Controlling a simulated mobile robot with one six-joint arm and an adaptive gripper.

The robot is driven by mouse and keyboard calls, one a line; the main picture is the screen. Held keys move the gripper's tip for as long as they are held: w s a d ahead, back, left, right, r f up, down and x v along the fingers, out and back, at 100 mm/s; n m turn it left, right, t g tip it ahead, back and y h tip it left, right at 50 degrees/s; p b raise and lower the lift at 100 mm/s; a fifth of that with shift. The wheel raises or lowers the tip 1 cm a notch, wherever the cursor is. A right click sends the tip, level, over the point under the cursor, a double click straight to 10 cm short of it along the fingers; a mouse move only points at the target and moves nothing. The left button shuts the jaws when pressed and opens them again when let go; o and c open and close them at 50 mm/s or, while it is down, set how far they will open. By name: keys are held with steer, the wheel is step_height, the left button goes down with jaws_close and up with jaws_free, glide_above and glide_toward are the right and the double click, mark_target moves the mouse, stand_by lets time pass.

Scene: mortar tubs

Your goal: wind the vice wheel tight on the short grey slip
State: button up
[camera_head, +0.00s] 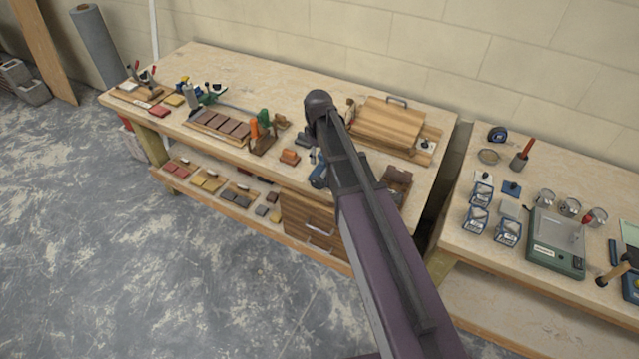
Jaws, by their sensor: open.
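My arm reaches up from the bottom right, and its dark rounded joint (320,103) stands over the long bench. I cannot make out my gripper's fingers. A small blue fixture (318,170) sits at the bench's front edge, partly hidden by my arm. It may be the vice, but its wheel and jaws are too small to tell. A green tool (207,95) is farther left on the bench. I cannot tell which is the short grey slip.
The long bench (240,70) also holds a tray of brown tiles (218,126), an orange-and-green tool (262,130) and wooden boards (385,125). A second bench (470,240) at the right carries a green scale (556,245) and jars. Open floor (140,270) lies front left.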

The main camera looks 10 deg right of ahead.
mark_target(319, 179)
steer(key=shift+f, duration=0.2)
step_height(319, 179, down, 13)
steer(key=b, duration=1.3)
steer(key=shift+d+f+b, duration=0.1)
steer(key=shift+f+b, duration=0.05)
steer(key=shift+b, duration=0.2)
jaws_close()
